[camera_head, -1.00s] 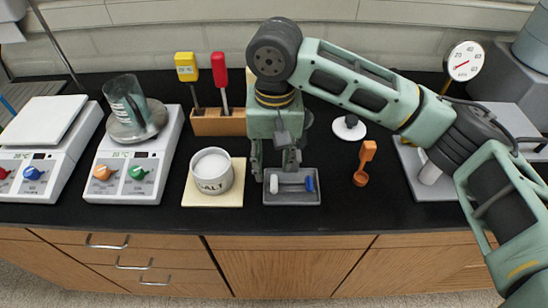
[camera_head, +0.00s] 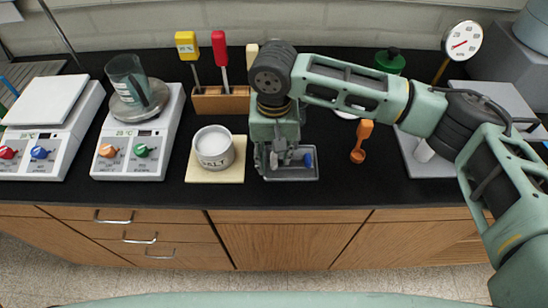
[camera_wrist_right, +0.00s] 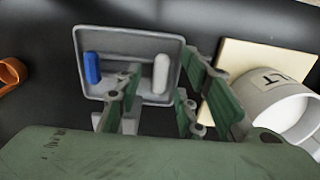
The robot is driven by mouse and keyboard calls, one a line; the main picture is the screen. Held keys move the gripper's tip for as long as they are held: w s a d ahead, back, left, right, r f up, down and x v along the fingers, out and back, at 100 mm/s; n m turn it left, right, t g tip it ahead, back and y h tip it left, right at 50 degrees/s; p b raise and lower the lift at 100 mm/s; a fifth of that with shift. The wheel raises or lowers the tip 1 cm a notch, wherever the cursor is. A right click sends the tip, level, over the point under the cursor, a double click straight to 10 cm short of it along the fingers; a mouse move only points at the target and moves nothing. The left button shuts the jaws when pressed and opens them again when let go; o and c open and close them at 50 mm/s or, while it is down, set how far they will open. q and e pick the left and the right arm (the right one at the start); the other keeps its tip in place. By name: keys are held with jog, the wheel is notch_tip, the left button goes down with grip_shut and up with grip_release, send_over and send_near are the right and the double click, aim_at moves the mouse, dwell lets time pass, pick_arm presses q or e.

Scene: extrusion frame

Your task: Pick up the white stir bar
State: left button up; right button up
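The white stir bar (camera_wrist_right: 161,73) stands out in the right wrist view, at the right side of a small grey tray (camera_wrist_right: 110,42). In the head view it is hidden behind my gripper. A blue stir bar (camera_wrist_right: 92,67) lies at the tray's left side in the wrist view; it also shows in the head view (camera_head: 308,160). My right gripper (camera_head: 275,165) points down over the left part of the tray. Its fingers are open, one on each side of the white bar in the wrist view (camera_wrist_right: 164,66). I cannot tell whether they touch it. My left gripper is not in view.
A white labelled pot (camera_head: 214,148) on a pale board (camera_head: 231,178) stands close left of the tray. An orange scoop (camera_head: 361,143) lies to the right. A wooden block (camera_head: 215,101) with tools and a scale with a beaker (camera_head: 127,82) stand behind and left.

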jog(key=c, duration=0.6)
grip_shut()
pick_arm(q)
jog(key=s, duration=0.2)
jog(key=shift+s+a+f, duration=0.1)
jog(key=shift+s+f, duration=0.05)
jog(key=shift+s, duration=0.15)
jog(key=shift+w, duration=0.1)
